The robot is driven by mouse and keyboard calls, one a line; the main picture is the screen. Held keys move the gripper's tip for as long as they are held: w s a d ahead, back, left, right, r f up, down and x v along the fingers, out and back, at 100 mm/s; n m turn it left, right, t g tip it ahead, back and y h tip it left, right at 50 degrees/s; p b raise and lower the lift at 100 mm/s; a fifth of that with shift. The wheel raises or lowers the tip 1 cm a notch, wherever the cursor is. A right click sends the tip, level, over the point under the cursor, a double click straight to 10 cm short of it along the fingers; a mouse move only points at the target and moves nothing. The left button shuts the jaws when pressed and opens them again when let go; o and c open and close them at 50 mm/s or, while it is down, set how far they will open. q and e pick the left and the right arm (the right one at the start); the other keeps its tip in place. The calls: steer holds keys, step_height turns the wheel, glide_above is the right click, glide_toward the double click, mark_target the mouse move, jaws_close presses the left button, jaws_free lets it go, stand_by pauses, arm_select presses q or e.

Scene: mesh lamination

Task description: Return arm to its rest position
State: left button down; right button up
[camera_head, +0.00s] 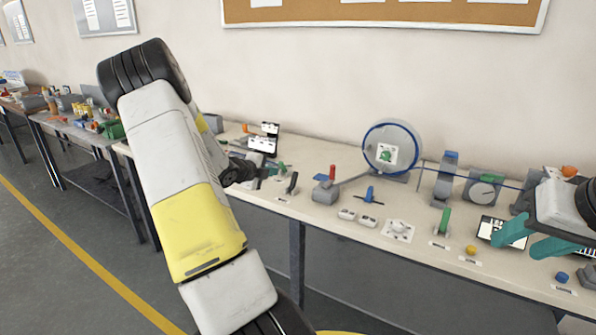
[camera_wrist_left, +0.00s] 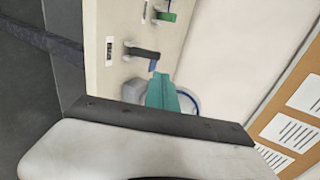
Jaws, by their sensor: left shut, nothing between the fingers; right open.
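My left arm (camera_head: 190,190) rises from the bottom of the head view, bends at a dark elbow joint, and its dark wrist part (camera_head: 238,172) reaches over the front edge of the workbench (camera_head: 320,214). In the left wrist view the teal fingers of my left gripper (camera_wrist_left: 165,92) are together and empty, with the bench beyond them. In the head view those fingers are not clearly visible. My right gripper (camera_head: 522,244) is at the right edge, its teal fingers spread apart and empty above the bench.
A round blue-rimmed reel (camera_head: 391,150) stands at the back of the bench. A red-handled device (camera_head: 327,188), a blue-topped grey stand (camera_head: 446,180), a dial unit (camera_head: 482,188) and a yellow button (camera_head: 470,250) are on it. Open floor (camera_head: 60,270) lies to the left.

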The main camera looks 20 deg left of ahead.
stand_by(0.3)
arm_select(q)
steer(key=s+d+r+m+g+h, duration=0.25)
steer(key=d+r+m, duration=0.25)
steer(key=d+m, duration=0.35)
steer(key=s+d+r+m+g+h, duration=0.1)
steer(key=s+d+r+m, duration=0.25)
steer(key=d+m, duration=0.55)
steer(key=s+d+r+m+g+h, duration=0.1)
steer(key=s+d+r+m+h, duration=0.1)
steer(key=d+r+m, duration=0.5)
steer(key=s+d+r+m+g+y, duration=0.1)
steer(key=s+d+m+g+y, duration=0.15)
steer(key=s+d+m, duration=0.95)
steer(key=s+a+m+y, duration=0.2)
steer(key=s+a+m, duration=0.2)
steer(key=s+m, duration=0.8)
steer(key=shift+r+m, duration=0.3)
steer(key=shift+m, duration=2.25)
